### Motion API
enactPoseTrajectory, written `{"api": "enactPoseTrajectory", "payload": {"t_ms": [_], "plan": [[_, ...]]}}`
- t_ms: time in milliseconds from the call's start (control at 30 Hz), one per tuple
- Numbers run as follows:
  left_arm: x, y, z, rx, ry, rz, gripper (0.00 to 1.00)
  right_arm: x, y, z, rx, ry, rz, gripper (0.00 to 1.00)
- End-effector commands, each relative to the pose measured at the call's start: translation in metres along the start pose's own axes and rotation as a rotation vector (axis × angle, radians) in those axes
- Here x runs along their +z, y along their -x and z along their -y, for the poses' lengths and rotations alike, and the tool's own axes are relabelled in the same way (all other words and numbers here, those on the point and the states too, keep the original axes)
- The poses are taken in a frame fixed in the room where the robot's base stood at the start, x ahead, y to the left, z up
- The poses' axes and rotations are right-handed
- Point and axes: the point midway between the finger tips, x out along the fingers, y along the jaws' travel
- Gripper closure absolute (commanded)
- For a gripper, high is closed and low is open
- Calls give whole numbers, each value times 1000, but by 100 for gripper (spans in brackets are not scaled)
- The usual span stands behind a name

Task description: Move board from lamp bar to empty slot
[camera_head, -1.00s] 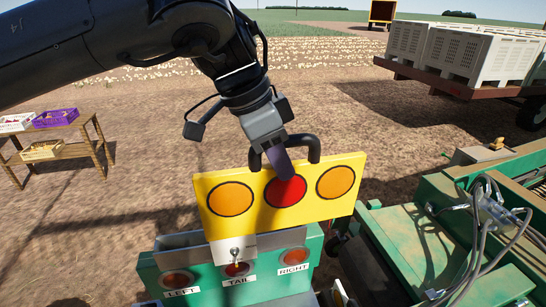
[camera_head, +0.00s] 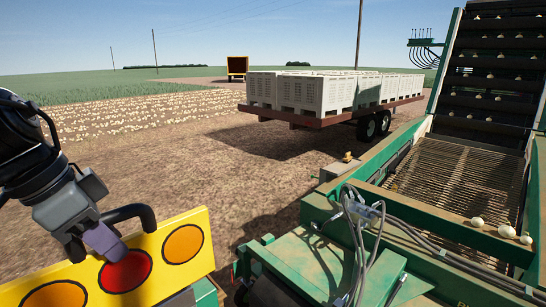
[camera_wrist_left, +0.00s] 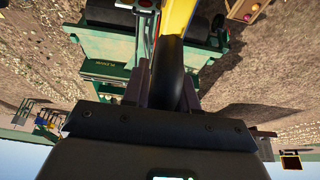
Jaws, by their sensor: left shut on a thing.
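The yellow board (camera_head: 152,246) is at the lower left of the head view, cut off by the frame edges. It has a red disc and orange discs on its face and a black handle (camera_head: 143,213) on top. My left gripper (camera_head: 103,240) is shut on this handle. In the left wrist view the black handle (camera_wrist_left: 168,75) stands between the fingers, with a yellow strip of the board (camera_wrist_left: 179,16) beyond. A sliver of the green lamp bar (camera_head: 207,292) shows below the board; its lamps are hidden. I cannot make out the empty slot. My right gripper is out of view.
The green machine (camera_head: 330,235), with cables and a slatted conveyor (camera_head: 455,180), fills the right side. A trailer (camera_head: 310,119) with pale bins (camera_head: 318,92) stands behind. Open soil (camera_head: 200,165) lies between the board and trailer.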

Motion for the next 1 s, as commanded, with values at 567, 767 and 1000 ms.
{"api": "enactPoseTrajectory", "payload": {"t_ms": [567, 767, 1000], "plan": [[83, -24, 38, 5, -1, -1, 100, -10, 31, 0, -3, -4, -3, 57], [90, -42, 38, 2, 0, -2, 100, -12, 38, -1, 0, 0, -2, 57], [93, -51, 38, -1, 0, -3, 100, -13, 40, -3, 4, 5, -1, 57]]}}
